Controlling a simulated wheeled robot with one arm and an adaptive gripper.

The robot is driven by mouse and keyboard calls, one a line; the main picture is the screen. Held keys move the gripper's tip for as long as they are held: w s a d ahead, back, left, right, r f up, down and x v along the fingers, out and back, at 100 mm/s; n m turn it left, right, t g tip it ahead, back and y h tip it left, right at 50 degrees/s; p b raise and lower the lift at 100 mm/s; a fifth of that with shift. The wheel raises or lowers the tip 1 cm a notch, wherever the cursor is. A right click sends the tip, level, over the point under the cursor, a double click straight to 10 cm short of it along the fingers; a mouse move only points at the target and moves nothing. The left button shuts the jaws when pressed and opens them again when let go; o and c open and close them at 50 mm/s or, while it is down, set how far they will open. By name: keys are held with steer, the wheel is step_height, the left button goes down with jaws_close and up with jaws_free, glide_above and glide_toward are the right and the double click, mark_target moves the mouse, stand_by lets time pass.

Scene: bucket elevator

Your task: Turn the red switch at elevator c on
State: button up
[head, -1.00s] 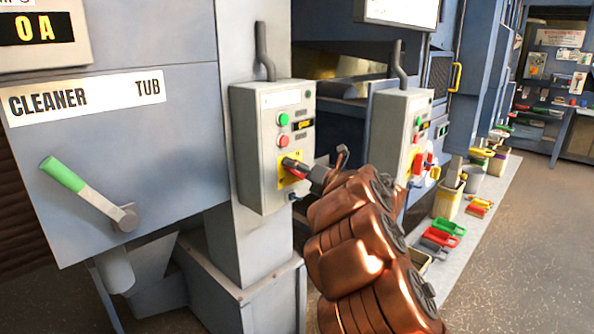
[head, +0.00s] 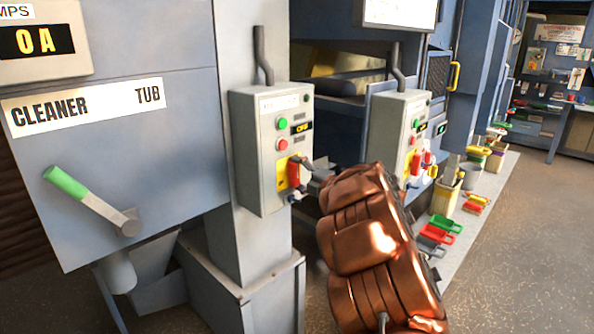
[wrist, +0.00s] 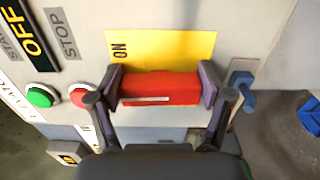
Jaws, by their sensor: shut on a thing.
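The red switch (head: 293,172) is on a yellow plate (head: 282,178) low on the front of the nearer grey control box (head: 262,150). In the wrist view the red switch (wrist: 160,88) lies between the two fingers of my gripper (wrist: 162,82), one at each end, and the gripper is shut on it. The word ON shows on the yellow plate (wrist: 180,50) beside it. The display (wrist: 28,28) on the box reads OFF. In the head view my gripper (head: 305,177) is at the switch, partly hidden by my arm. The box's name label is too small to read.
Green (head: 282,124) and red (head: 282,145) buttons sit above the switch. A small blue toggle (wrist: 243,90) is close to my right finger. A second similar box (head: 400,130) stands to the right. A green-handled lever (head: 66,181) is at the left.

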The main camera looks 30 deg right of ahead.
steer(key=shift+f+m, duration=0.1)
steer(key=shift+m, duration=0.3)
steer(key=o, duration=1.1)
steer(key=v, duration=1.2)
